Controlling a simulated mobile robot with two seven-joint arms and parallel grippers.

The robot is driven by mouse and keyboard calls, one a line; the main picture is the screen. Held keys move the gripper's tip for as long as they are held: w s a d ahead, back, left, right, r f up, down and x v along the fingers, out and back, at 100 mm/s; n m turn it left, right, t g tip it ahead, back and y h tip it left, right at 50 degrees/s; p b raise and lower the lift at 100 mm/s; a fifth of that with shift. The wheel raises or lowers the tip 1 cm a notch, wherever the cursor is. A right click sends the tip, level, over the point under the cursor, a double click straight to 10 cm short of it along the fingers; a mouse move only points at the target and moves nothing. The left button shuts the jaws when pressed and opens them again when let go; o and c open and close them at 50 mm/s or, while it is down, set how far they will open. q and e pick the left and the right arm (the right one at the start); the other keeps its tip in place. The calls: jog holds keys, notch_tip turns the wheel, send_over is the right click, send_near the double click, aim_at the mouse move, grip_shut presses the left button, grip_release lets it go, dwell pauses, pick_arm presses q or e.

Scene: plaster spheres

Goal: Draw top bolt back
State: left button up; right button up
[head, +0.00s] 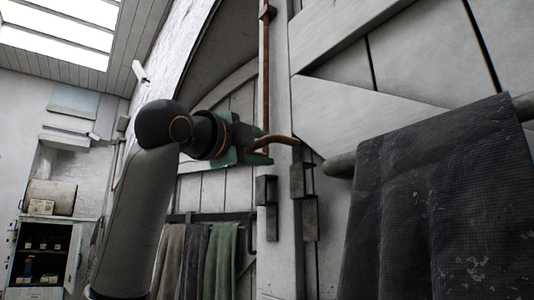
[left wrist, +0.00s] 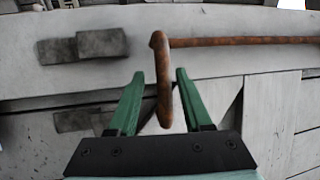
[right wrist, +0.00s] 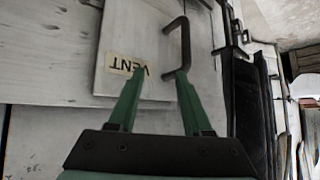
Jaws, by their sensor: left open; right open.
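The top bolt is a rusty brown rod (head: 264,75) running up the white door, with a bent handle (head: 280,140) at its lower end. My left gripper (head: 255,153) is at this handle. In the left wrist view the bolt's handle (left wrist: 164,90) points down between the two open green fingers of my left gripper (left wrist: 157,78), with a gap on each side. The rod (left wrist: 240,41) runs off to the right there. My right gripper (right wrist: 160,78) is open and empty, in front of a white panel; it is not seen in the head view.
The panel carries a VENT label (right wrist: 126,66) and a dark bent handle (right wrist: 182,45) near the right fingers. Dark metal blocks (head: 266,190) sit on the door below the bolt. A dark cloth (head: 430,190) hangs on a rail at right; several cloths (head: 195,260) hang lower left.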

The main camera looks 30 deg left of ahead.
pick_arm(q)
jog(key=s+f+b, duration=0.1)
jog(key=s+b, duration=0.1)
jog(key=s, duration=0.8)
jog(key=shift+f, duration=0.4)
